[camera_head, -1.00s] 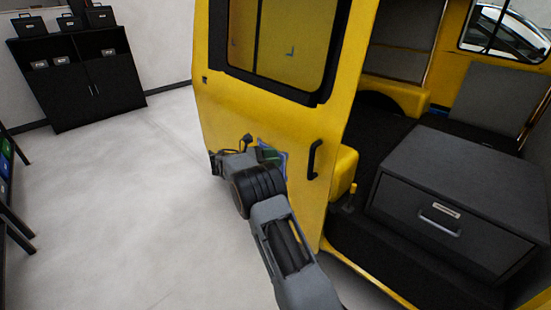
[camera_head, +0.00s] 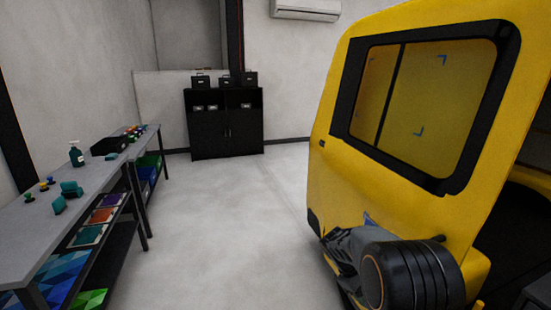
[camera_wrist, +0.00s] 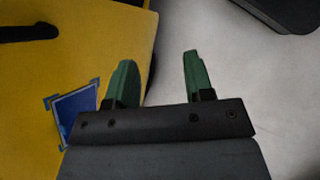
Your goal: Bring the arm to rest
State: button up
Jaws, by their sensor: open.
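My gripper (camera_wrist: 157,82) shows in the wrist view with its two green fingers apart and nothing between them. It is in front of the lower part of the yellow van door (camera_wrist: 95,50), with pale floor beyond the fingertips. A blue square patch with corner marks (camera_wrist: 77,108) lies on the yellow panel, left of the fingers. In the head view my arm is folded low at the bottom right, in front of the yellow door (camera_head: 350,190). The fingers cannot be made out in that view. A sliver of blue (camera_head: 369,219) shows on the door just above the arm.
A grey workbench (camera_head: 95,185) with a bottle, small tools and coloured sheets on its shelves stands at the left. A black cabinet (camera_head: 228,135) with boxes stands at the back wall. The floor (camera_head: 220,230) between them is clear.

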jog(key=s+a+r+m+t+y+p, duration=0.1)
jog(key=s+a+r+m+t+y, duration=0.2)
jog(key=s+a+r, duration=0.2)
jog(key=s+a+r+m+t+y+p, duration=0.2)
jog(key=s+r, duration=0.6)
jog(key=s, duration=0.4)
jog(key=a+m+t+y, duration=0.1)
jog(key=a+m, duration=0.1)
jog(key=shift+a+r+y, duration=0.15)
jog(key=shift+a+y, duration=0.25)
jog(key=shift+c, duration=0.5)
